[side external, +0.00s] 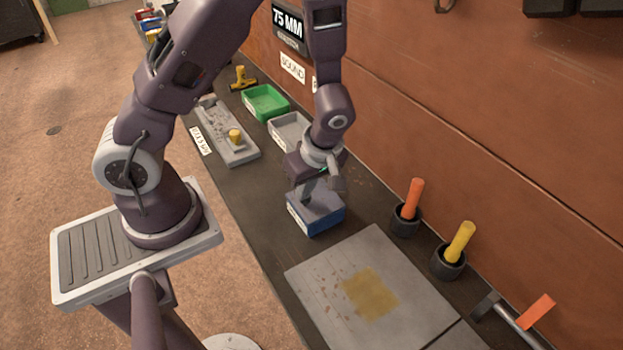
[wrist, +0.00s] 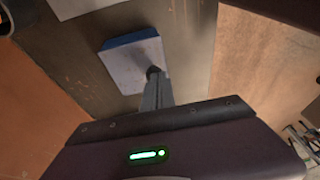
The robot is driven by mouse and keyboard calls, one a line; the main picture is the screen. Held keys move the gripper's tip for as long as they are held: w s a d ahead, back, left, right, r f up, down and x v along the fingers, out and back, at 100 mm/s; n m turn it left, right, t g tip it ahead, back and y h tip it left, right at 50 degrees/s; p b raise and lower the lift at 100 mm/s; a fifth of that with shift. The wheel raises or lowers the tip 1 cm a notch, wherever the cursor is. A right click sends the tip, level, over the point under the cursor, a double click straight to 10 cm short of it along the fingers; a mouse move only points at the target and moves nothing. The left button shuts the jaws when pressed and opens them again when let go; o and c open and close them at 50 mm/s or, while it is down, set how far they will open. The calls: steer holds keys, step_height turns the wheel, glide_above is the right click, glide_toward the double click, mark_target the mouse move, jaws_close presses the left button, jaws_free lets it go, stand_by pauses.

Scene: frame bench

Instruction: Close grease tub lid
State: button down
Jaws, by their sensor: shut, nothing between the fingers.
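The grease tub appears to be the small blue box (side external: 319,222) on the bench, below my gripper. In the wrist view the box (wrist: 123,66) shows a pale flat top face with a blue edge along its far side. I cannot tell from these frames whether that pale face is a closed lid or an open lid's inside. My gripper (side external: 309,187) is shut and empty, pointing down over the box. In the wrist view the closed fingertips (wrist: 153,72) overlap the box's right edge; contact is unclear. My gripper hides part of the box in the side view.
A grey plate (side external: 320,292) with a yellowish patch lies in front of the box. Orange (side external: 412,198) and yellow (side external: 460,243) handles stand in dark cups at right. A grey tray (side external: 287,128) and green tray (side external: 265,102) sit behind. The brown wall (side external: 480,130) bounds the bench's right.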

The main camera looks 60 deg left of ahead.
steer(key=s+a+v, duration=0.1)
steer(key=s+v, duration=0.1)
steer(key=v, duration=1.1)
steer(key=s+d+r+m+t+h, duration=0.2)
steer(key=s+r+m+t, duration=0.4)
steer(key=s+r+m, duration=0.5)
step_height(320, 180, up, 2)
steer(key=m+h, duration=0.1)
steer(key=m, duration=0.6)
steer(key=shift+r, duration=0.2)
